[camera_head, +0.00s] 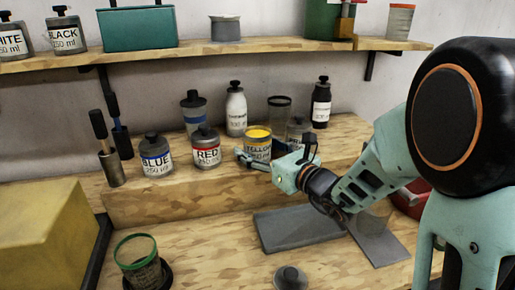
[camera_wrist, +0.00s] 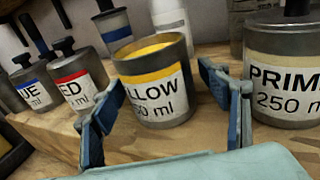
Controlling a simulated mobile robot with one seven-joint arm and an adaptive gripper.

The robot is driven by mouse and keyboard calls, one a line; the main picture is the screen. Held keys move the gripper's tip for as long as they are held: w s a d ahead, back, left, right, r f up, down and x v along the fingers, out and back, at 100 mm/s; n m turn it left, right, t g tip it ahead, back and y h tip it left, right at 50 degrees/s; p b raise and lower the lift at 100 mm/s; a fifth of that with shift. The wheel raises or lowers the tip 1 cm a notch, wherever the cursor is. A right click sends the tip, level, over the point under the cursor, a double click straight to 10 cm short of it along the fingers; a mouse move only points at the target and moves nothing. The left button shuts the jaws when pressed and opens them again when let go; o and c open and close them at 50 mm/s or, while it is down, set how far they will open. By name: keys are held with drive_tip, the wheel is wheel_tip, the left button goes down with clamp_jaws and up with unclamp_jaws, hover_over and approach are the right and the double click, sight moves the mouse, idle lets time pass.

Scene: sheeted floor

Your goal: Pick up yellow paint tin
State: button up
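The yellow paint tin (camera_head: 257,142) stands upright on the raised wooden step, between the red tin and a grey tin. It is open at the top with yellow paint showing inside and has a white label. In the wrist view the yellow tin (camera_wrist: 157,85) is just ahead, roughly between my fingers. My gripper (camera_wrist: 165,100) is open, one blue finger on each side of the tin's front, with gaps visible. In the head view my gripper (camera_head: 262,160) comes in from the right, close to the tin.
The red tin (camera_wrist: 80,85) and blue tin (camera_head: 155,156) stand left of the yellow one. A primer tin (camera_wrist: 285,75) is close on the right. Bottles stand behind, including a white one (camera_head: 236,112). A grey tray (camera_head: 290,230) lies on the lower bench. A shelf (camera_head: 200,55) runs above.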

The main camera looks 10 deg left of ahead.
drive_tip(key=c, duration=1.5)
drive_tip(key=shift+r, duration=0.2)
